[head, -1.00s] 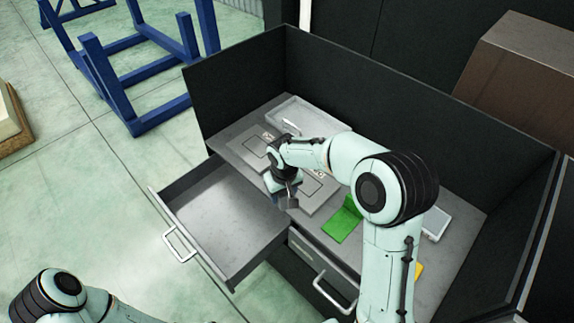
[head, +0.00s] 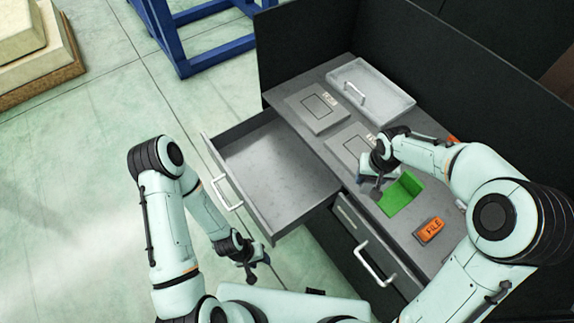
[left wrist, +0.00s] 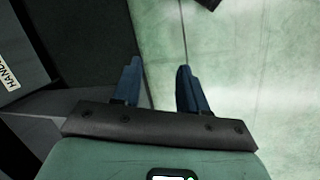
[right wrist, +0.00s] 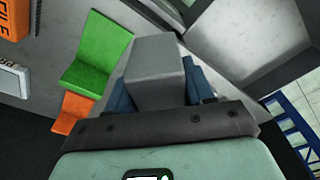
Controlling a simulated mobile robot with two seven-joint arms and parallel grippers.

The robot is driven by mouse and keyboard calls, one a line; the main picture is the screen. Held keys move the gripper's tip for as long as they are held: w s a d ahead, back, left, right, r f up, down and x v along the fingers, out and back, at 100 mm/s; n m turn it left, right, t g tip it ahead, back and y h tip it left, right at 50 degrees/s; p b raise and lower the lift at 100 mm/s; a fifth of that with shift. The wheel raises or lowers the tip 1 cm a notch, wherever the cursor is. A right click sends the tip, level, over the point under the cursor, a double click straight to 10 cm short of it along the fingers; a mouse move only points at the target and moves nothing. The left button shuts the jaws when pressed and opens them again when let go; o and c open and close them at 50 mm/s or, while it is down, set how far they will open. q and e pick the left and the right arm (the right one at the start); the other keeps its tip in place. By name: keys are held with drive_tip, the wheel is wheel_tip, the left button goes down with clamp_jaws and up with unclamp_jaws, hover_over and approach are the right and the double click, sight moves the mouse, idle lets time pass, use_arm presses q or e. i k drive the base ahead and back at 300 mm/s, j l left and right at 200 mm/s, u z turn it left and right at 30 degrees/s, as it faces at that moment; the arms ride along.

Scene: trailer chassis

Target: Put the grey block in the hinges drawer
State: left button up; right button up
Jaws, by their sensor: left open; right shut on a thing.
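The grey block (right wrist: 157,72) is between the fingers of my right gripper (right wrist: 158,92), which is shut on it. In the head view my right gripper (head: 374,190) hangs over the worktop beside the green angled piece, and the block is hard to make out there. A drawer (head: 262,165) stands pulled out to the left of the worktop, and its inside looks empty. I cannot read a hinges label on it. My left gripper (head: 252,270) is open and empty, low in front of the cabinet; its parted fingers show in the left wrist view (left wrist: 157,88).
A clear-lidded tray (head: 370,88) is at the back. A shut drawer's handle (head: 377,264) juts out at the front. Dark panels enclose the back.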

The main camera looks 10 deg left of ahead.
sight(267, 177)
drive_tip(key=i+j+z, duration=0.2)
drive_tip(key=j, duration=0.25)
drive_tip(key=j+z, duration=0.2)
drive_tip(key=j, duration=0.25)
drive_tip(key=i+j+z, duration=0.1)
drive_tip(key=j, duration=1.7)
